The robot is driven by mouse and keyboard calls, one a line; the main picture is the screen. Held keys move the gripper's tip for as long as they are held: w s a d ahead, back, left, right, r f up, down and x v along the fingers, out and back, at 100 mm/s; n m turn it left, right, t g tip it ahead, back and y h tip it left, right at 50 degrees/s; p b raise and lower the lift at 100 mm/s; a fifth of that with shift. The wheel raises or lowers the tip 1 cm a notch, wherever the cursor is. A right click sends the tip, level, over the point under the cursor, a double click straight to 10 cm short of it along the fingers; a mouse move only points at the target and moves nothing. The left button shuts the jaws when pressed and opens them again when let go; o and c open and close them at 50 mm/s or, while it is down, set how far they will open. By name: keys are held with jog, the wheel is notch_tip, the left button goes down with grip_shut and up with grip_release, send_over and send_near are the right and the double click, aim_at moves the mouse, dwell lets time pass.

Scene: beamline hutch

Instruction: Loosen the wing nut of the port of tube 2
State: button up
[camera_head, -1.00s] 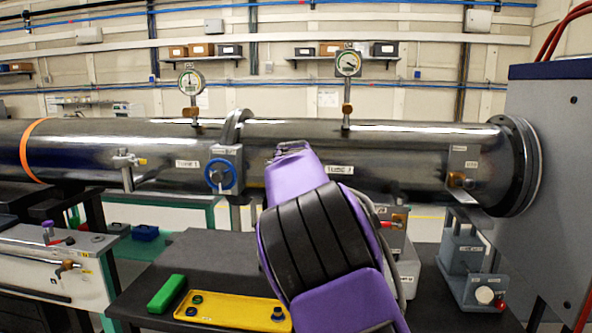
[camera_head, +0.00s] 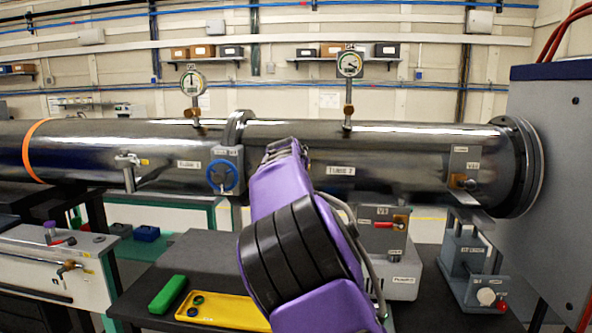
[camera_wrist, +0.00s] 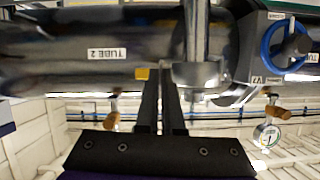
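Tube 2 (camera_head: 400,165) is the dark, shiny pipe on the right of the head view. Its label (camera_wrist: 106,54) appears upside down in the wrist view. A silver fitting (camera_wrist: 198,72), which looks like its port, hangs from the pipe there, beside a small yellow tag (camera_wrist: 142,73). I cannot make out the wing nut. My gripper (camera_wrist: 162,75) has two dark fingers close together, with only a narrow gap, just left of the fitting in the picture. I see nothing held, and contact is unclear. In the head view my arm hides this port.
A blue handwheel valve (camera_head: 222,176) sits left of my arm, between the tubes. Tube 1's port (camera_head: 128,170) is farther left. Two gauges, one being the right gauge (camera_head: 349,66), rise above the pipe. A yellow tray (camera_head: 235,312), green block (camera_head: 167,294) and V3 box (camera_head: 383,228) are below.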

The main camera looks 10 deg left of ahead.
jog(key=o, duration=0.4)
jog(key=shift+w, duration=0.2)
jog(key=shift+o, duration=0.2)
jog(key=shift+s+f, duration=0.1)
